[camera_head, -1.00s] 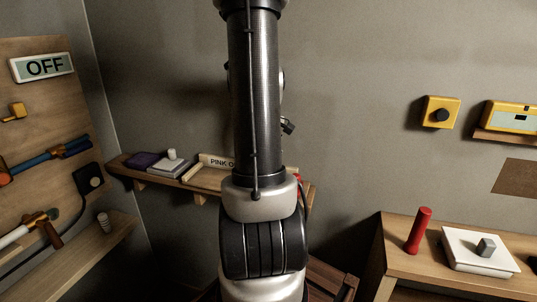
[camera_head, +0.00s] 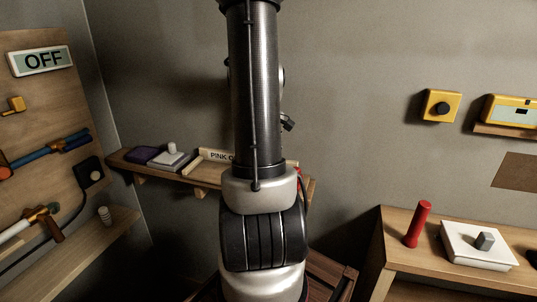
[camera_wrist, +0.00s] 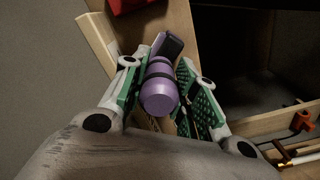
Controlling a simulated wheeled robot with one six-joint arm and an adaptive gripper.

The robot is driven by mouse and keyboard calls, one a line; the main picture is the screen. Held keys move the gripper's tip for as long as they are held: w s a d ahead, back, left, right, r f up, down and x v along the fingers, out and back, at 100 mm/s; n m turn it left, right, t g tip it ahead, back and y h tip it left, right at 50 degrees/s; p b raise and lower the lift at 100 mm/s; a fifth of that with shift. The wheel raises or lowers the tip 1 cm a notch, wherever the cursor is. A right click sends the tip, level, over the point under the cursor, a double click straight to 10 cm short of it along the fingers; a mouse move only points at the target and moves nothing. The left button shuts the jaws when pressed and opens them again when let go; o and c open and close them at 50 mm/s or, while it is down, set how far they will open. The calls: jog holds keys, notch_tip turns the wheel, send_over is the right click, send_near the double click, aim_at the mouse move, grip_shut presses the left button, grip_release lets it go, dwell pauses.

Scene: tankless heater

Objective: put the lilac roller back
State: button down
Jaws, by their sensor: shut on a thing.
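The lilac roller (camera_wrist: 159,92) shows in the wrist view as a purple cylinder with dark bands. My gripper (camera_wrist: 160,88) is shut on it, with green pads on either side. A flat darker purple end with a black face sticks out beyond the roller; I cannot tell whether it is part of it. In the head view my own arm stands in front of the middle of the scene, and the gripper and roller do not show there. A wooden shelf (camera_head: 205,174) with a sign starting "PINK" (camera_head: 220,155) runs behind my arm, its right part mostly hidden.
A purple block (camera_head: 143,154) and a white block with a knob (camera_head: 171,158) sit at the shelf's left. A panel with pipes and an "OFF" sign (camera_head: 40,61) stands at left. A red cylinder (camera_head: 417,224) and a white box (camera_head: 478,246) stand on the right bench.

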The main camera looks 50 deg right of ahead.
jog(key=c, duration=1)
grip_release()
jog(key=shift+f, duration=0.1)
jog(key=shift+c, duration=0.2)
notch_tip(320, 180, up, 12)
